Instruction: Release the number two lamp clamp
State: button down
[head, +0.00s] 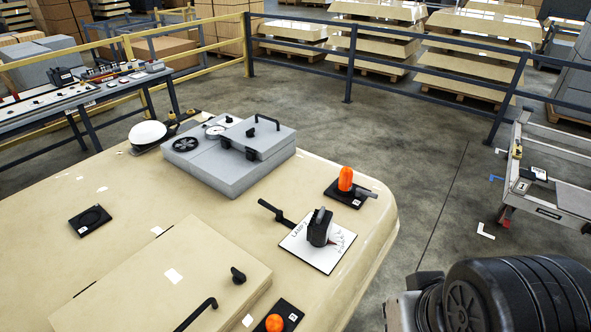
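A white plate lettered "LAMP 2" (308,258) lies near the right edge of a cream panel. A black block-like clamp or knob (320,228) stands upright on it, and small marks are printed to its right. A black lever (275,213) reaches from the plate's upper left side. I cannot tell which of these black parts is the clamp itself, or whether it is locked. My gripper is not in view; a black rounded part, probably of my arm, fills the lower right corner, apart from the plate.
An orange knob (346,179) on a black base stands just behind the plate; another orange knob (275,323) is at the bottom edge. A grey box (230,165) with handles is behind left. A raised cream lid (165,285) has black handles. Open floor lies right of the panel.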

aim_at(279, 213)
jog(key=i+l, duration=0.35)
jog(key=i+l+u, duration=0.1)
jog(key=i+l, duration=0.2)
jog(key=l, duration=0.2)
jog(key=i, duration=0.5)
